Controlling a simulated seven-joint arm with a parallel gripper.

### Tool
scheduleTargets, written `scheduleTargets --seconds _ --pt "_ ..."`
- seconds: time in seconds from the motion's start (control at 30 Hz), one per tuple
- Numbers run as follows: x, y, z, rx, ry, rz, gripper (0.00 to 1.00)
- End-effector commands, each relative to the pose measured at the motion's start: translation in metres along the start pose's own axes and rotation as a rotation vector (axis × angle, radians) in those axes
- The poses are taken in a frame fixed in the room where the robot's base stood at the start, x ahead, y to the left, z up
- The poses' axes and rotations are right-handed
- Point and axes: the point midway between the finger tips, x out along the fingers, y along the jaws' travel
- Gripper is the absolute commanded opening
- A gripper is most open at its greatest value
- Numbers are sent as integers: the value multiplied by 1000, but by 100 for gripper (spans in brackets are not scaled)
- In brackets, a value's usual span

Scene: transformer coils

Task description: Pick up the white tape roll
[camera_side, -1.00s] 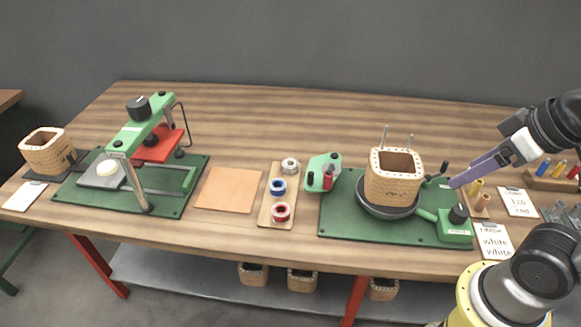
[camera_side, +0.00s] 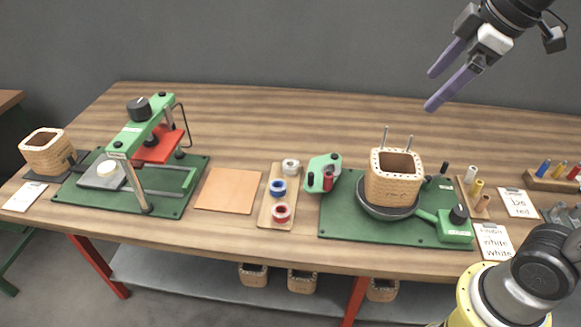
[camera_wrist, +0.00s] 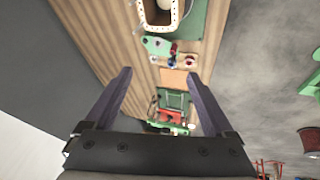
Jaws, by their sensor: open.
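The white tape roll (camera_side: 291,166) sits at the far end of a wooden strip (camera_side: 270,203) on the table. A blue roll (camera_side: 278,187) and a red roll (camera_side: 281,212) sit on the same strip, nearer the front edge. My gripper (camera_side: 431,90) is open and empty, high above the back right of the table, well apart from the rolls. In the wrist view my two fingers (camera_wrist: 160,80) are spread wide; the rolls are small between them, and the white one is hard to make out there.
A green tape dispenser (camera_side: 322,173) stands just right of the rolls. Right of it, a wooden coil former (camera_side: 394,177) with upright pins sits on a green winding base (camera_side: 345,222). A tan sheet (camera_side: 228,190) lies left of the strip, beside a green press (camera_side: 140,135). The table's back is clear.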

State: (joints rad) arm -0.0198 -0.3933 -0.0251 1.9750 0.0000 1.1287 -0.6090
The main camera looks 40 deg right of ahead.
Motion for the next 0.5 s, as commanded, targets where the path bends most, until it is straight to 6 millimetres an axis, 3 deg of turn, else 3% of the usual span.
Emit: scheduleTargets --seconds 0.1,0.27,0.5 --pt "11 25 -42 -115 -32 -31 88" --pt "38 50 -90 -250 -70 -75 88" --pt "106 76 -150 -407 -127 -154 88"
